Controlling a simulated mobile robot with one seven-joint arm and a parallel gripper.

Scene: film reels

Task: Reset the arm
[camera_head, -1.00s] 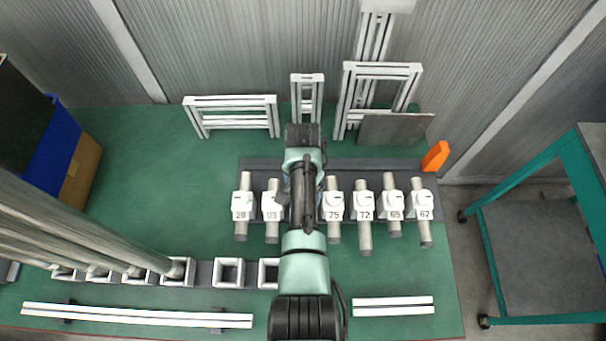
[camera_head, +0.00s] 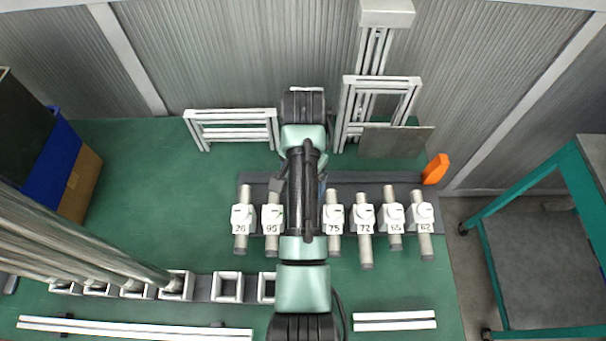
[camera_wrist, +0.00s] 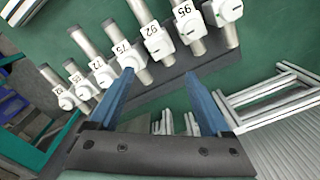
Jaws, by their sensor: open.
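My gripper (camera_wrist: 158,92) shows in the wrist view with its two blue fingers spread apart and nothing between them. The fingers point toward a row of grey cylinders with white numbered blocks, such as the one marked 75 (camera_wrist: 128,55), and stay apart from them. In the head view my arm stretches up the middle over the row and hides part of it. The gripper itself is mostly hidden there behind the arm. The numbered block 72 (camera_head: 364,212) and the block 62 (camera_head: 421,212) stand to the right of the arm.
The dark rack base (camera_head: 395,182) bears the cylinders. White frames (camera_head: 232,112) and a grey plate (camera_head: 395,141) stand behind. An orange object (camera_head: 435,169) sits at the rack's right end. A teal cart (camera_head: 545,327) is at right. Green floor at left (camera_head: 150,170) is clear.

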